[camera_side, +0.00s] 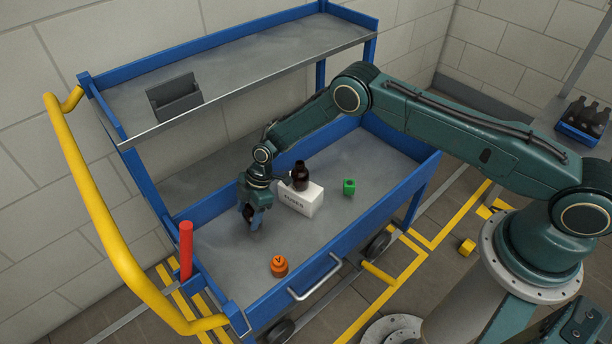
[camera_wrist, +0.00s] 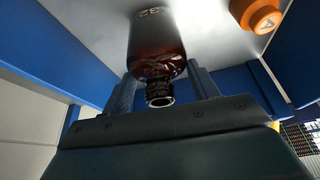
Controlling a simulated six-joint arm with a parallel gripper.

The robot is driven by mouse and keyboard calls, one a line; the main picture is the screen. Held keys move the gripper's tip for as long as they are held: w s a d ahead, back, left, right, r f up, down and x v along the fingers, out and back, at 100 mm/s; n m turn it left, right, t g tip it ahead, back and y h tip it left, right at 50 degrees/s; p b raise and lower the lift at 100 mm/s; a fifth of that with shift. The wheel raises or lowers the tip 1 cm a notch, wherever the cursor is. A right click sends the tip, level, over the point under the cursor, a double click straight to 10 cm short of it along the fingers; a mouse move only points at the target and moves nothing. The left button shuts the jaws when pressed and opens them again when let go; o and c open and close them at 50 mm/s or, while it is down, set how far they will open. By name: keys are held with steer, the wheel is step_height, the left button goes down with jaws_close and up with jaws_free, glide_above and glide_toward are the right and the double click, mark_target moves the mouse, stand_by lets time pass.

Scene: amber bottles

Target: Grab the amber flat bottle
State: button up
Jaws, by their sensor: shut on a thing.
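An amber flat bottle (camera_wrist: 158,45) shows large in the wrist view, dark brown, with its open threaded neck toward the camera and pale marks on its far part. My gripper (camera_wrist: 163,82) has one finger on each side of it and is shut on it. In the side view my gripper (camera_side: 254,217) points down over the left part of the cart's lower tray, and hides most of the bottle. I cannot tell whether the bottle touches the tray.
The white box (camera_side: 303,199) marked FUSES stands close to the right. A green block (camera_side: 348,187) and an orange weight-like piece (camera_side: 279,266) sit on the tray (camera_side: 330,225). Blue walls (camera_side: 335,265) edge it; a red post (camera_side: 186,250) stands left. A shelf (camera_side: 240,70) is above.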

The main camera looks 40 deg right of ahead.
step_height(320, 180, up, 19)
stand_by(0.6)
stand_by(0.5)
